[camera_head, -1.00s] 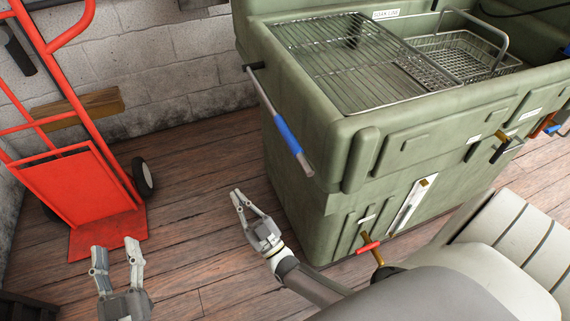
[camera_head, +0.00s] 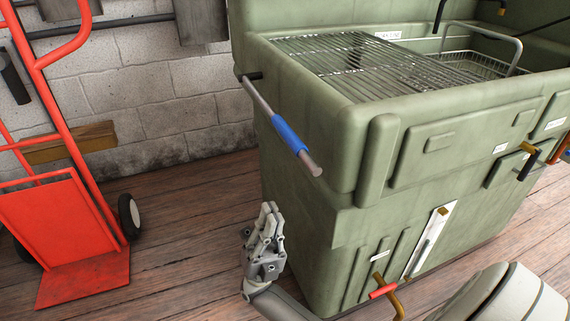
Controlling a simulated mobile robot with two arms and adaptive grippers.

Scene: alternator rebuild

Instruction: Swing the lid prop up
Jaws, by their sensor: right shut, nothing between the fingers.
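The lid prop (camera_head: 262,101) is a grey rod with a blue sleeve (camera_head: 290,135), on the left side of the green parts washer (camera_head: 310,190). It is pivoted near the washer's back left and slants down toward the front, its free end near the front left corner. My right gripper (camera_head: 268,212) is shut and empty, fingers pointing up. In the picture it is below the blue sleeve, apart from the rod, in front of the washer's lower left side. My left gripper is out of view.
A wire rack (camera_head: 345,62) and a mesh basket (camera_head: 470,66) sit in the washer's basin. A red-handled brass lever (camera_head: 383,291) is low on its front. A red hand truck (camera_head: 60,225) stands at left. Wooden floor (camera_head: 175,220) lies clear between truck and washer.

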